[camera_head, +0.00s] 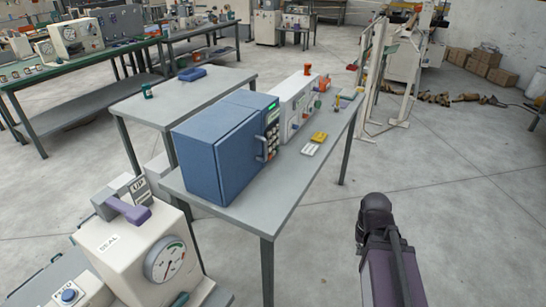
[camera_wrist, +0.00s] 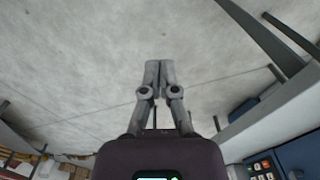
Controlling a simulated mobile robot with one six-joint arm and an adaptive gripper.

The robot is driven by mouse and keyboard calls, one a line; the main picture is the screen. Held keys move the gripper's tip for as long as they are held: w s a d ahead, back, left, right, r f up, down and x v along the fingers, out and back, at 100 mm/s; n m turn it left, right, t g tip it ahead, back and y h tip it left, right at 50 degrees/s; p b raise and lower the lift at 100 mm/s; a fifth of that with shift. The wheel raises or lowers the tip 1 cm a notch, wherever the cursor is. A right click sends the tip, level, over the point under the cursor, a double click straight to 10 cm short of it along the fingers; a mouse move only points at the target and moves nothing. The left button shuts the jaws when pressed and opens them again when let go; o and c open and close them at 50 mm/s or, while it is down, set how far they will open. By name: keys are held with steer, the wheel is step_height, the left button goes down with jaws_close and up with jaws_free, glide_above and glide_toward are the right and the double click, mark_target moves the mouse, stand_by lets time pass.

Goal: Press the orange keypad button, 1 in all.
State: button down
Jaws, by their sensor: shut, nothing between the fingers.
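A blue box-shaped unit (camera_head: 215,150) stands on a grey table. Its keypad (camera_head: 272,130) is on a narrow panel at its right front, with a small green display above several buttons. Individual button colours are too small to tell there. In the wrist view the keypad (camera_wrist: 262,168) shows at the lower right edge, with small orange-red buttons (camera_wrist: 266,163) partly cut off by the frame. My gripper (camera_wrist: 160,64) is shut and empty, its fingertips together over bare floor, apart from the keypad. In the head view only my dark arm shows at the lower right; the fingers cannot be made out.
A white unit (camera_head: 298,103) stands behind the blue box. A yellow item (camera_head: 319,137) and a pale item (camera_head: 310,149) lie on the table (camera_head: 285,185). A cream machine with a gauge (camera_head: 165,260) is at the lower left.

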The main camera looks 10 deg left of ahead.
mark_target(269, 157)
steer(key=shift+w+a, duration=0.1)
